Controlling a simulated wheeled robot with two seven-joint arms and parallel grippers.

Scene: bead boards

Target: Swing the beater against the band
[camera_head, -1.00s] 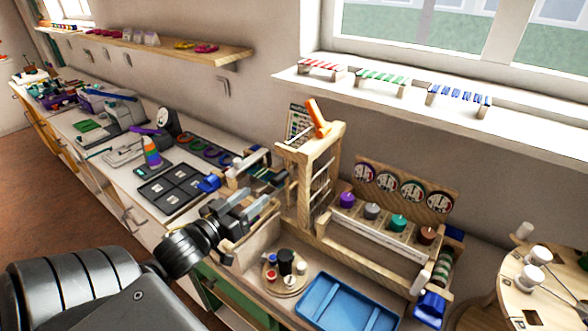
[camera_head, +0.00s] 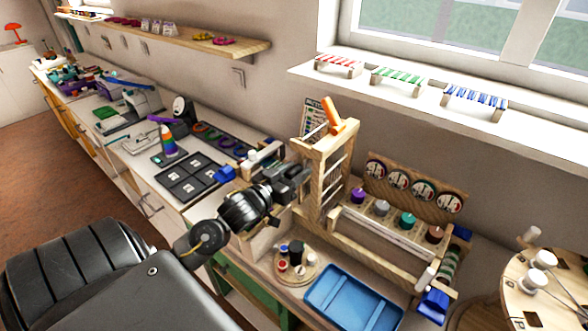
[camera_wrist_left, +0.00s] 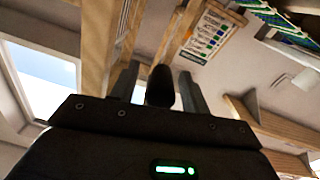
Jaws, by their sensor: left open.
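A wooden upright frame (camera_head: 322,170) with several pale rungs or bands across its opening stands on the bench at the middle of the head view. An orange piece (camera_head: 333,115) rests tilted on its top; I cannot tell whether it is the beater. My left gripper (camera_head: 303,174) is open, right beside the frame's left post and overlapping it in the picture; contact cannot be told. In the left wrist view a dark rounded shape (camera_wrist_left: 160,86) shows between the two fingers; what it is stays unclear. Wooden posts (camera_wrist_left: 98,50) stand close by. My right gripper is not in view.
A blue tray (camera_head: 350,296) and a round board with small pots (camera_head: 294,268) lie in front of the frame. A row of coloured knobs (camera_head: 382,208) stands to its right. A black panelled board (camera_head: 190,178) lies to the left. A round wooden table (camera_head: 540,290) is at the right.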

